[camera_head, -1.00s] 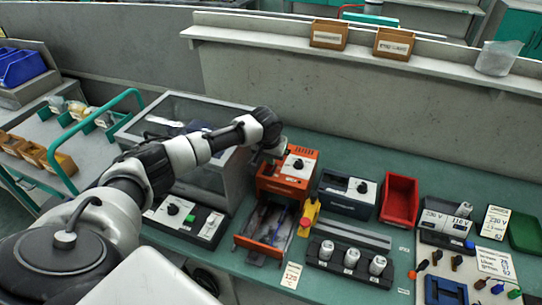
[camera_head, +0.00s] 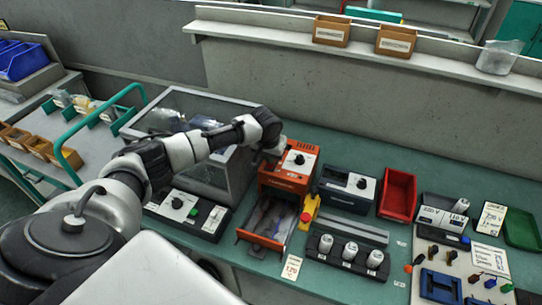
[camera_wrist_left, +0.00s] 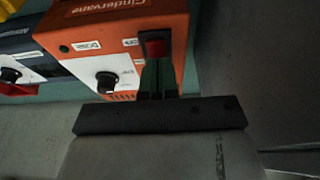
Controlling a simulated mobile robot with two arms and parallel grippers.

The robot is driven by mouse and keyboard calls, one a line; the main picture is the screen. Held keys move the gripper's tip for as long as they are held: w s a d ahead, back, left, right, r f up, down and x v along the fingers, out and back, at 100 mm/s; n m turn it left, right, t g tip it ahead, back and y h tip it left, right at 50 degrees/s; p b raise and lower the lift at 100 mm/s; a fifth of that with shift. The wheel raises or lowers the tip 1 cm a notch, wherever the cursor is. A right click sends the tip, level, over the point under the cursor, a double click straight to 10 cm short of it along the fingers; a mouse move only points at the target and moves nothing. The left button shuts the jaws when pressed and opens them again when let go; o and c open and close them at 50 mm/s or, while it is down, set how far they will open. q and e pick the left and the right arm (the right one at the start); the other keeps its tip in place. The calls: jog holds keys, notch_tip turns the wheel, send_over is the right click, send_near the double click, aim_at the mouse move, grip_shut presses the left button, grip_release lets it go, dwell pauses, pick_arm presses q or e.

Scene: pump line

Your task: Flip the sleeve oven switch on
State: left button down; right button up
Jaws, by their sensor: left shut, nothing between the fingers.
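The sleeve oven, an orange box (camera_head: 285,180) with a white top panel and a black knob (camera_head: 299,160), stands on the bench in the middle of the head view. In the left wrist view, the oven (camera_wrist_left: 120,35) shows its knob (camera_wrist_left: 107,82) and a red rocker switch (camera_wrist_left: 154,46) in a dark frame. My left gripper (camera_wrist_left: 158,72) is shut and empty, its green fingertips right at the switch and partly covering it. I cannot tell whether they touch, or which way the switch is set. In the head view, my left gripper (camera_head: 273,152) hides the switch. My right gripper is not in view.
A clear-sided cabinet (camera_head: 235,170) stands close left of the oven. An open tray (camera_head: 282,248) and a yellow-red stop button (camera_head: 309,212) are in front. A dark blue device (camera_head: 345,200) and a red bin (camera_head: 398,195) are to the right.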

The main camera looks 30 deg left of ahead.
aim_at(269, 166)
pick_arm(q)
jog(key=p+v, duration=0.4)
jog(key=shift+w+a+r, duration=0.1)
jog(key=shift+w+r, duration=0.05)
jog(key=shift+s+d+r+b, duration=0.2)
jog(key=shift+s+r+b, duration=0.15)
jog(key=shift+b, duration=0.2)
jog(key=b+v, duration=0.1)
jog(key=v, duration=0.7)
jog(key=shift+s+r+b, duration=0.15)
jog(key=shift+s+b, duration=0.2)
jog(key=shift+s, duration=0.1)
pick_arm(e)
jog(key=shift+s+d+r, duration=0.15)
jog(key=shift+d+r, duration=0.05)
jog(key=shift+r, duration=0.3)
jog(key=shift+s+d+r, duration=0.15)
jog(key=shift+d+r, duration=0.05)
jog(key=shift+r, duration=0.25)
